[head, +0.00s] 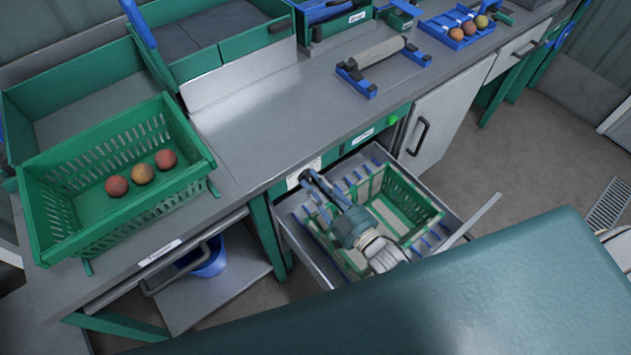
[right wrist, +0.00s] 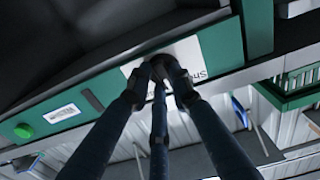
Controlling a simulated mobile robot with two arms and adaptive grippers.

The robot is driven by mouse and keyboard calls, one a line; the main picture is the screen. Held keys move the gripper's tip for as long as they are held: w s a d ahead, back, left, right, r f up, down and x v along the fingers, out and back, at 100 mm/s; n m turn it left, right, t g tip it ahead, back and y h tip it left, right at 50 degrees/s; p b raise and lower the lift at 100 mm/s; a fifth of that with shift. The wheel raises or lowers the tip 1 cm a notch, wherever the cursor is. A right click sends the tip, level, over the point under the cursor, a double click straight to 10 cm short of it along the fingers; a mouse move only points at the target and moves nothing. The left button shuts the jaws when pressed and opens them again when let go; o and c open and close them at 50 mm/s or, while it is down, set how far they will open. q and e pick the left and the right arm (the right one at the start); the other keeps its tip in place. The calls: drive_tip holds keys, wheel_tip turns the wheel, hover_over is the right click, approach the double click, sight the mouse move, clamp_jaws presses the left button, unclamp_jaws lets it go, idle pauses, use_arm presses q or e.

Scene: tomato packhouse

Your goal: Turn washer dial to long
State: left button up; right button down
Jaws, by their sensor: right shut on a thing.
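The washer's white dial plate (head: 303,171) is on the green front panel under the worktop. It also shows in the right wrist view (right wrist: 191,50), where part of a word starting "Sho" reads upside down. My right gripper (head: 309,177) reaches up to the plate from below right. In the right wrist view its dark fingers (right wrist: 160,72) close around the dark dial (right wrist: 157,60) in front of the plate. The fingers hide most of the dial, so I cannot tell which setting it points to. My left gripper is not in view.
An open drawer (head: 287,222) holding a green crate (head: 425,215) lies beneath my right arm. A green button (head: 393,120) sits right of the dial. On the worktop are a green basket (head: 50,205) with three tomatoes, a roller (head: 377,52) and a blue tray (head: 432,27). A blue bucket (head: 210,262) stands below.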

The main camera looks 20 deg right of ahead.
drive_tip(key=m, duration=0.4)
drive_tip(key=shift+f+m, duration=0.15)
drive_tip(key=shift+m, duration=0.15)
drive_tip(key=shift+s+f+m, duration=0.1)
drive_tip(key=shift+m, duration=2.1)
drive_tip(key=c, duration=1.5)
unclamp_jaws()
drive_tip(key=shift+c, duration=0.2)
